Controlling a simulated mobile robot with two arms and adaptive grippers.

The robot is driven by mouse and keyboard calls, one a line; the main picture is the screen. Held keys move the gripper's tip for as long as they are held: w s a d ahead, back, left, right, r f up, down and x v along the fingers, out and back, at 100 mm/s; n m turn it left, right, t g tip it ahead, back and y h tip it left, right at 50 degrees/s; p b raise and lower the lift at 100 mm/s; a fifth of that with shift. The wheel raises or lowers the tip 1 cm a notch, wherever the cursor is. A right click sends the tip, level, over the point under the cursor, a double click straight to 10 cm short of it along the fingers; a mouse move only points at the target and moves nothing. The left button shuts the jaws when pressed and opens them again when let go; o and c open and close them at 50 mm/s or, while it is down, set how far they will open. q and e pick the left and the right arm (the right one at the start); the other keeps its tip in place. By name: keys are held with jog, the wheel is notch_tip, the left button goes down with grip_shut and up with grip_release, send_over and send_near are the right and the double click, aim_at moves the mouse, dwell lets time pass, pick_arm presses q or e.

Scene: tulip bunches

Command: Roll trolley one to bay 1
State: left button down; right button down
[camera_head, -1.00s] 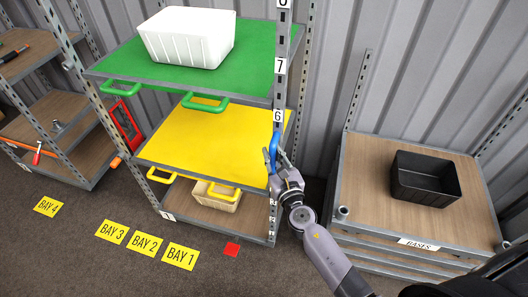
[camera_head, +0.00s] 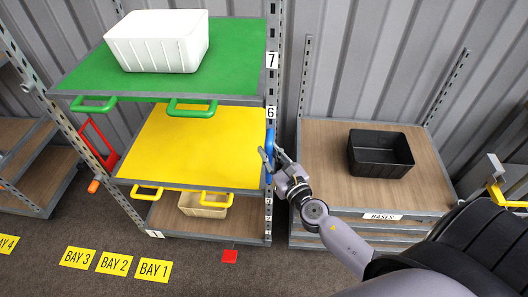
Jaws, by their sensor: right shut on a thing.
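Trolley one (camera_head: 155,234) is a tall grey metal frame with a green top, a yellow middle deck and a wooden bottom deck, and a "1" label low at its front. It stands upright behind the floor signs. The yellow BAY 1 sign (camera_head: 153,271) lies on the floor in front of its left part. My right gripper (camera_head: 270,160) is at the trolley's right post, shut on the blue handle (camera_head: 271,142). The fingers partly hide the handle. My left gripper is not in view.
A white bin (camera_head: 157,41) stands on the green deck, a cream bin (camera_head: 204,204) on the bottom deck. The BASES rack (camera_head: 382,217) with a black bin (camera_head: 380,154) stands close on the right. BAY 2 (camera_head: 113,264) and BAY 3 (camera_head: 77,258) signs lie left. A red square (camera_head: 230,256) is by the trolley's front.

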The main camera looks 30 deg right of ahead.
jog(key=c, duration=1.5)
grip_release()
jog(key=shift+w+a, duration=0.15)
jog(key=shift+a, duration=0.1)
jog(key=s, duration=1.2)
jog(key=shift+f, duration=0.1)
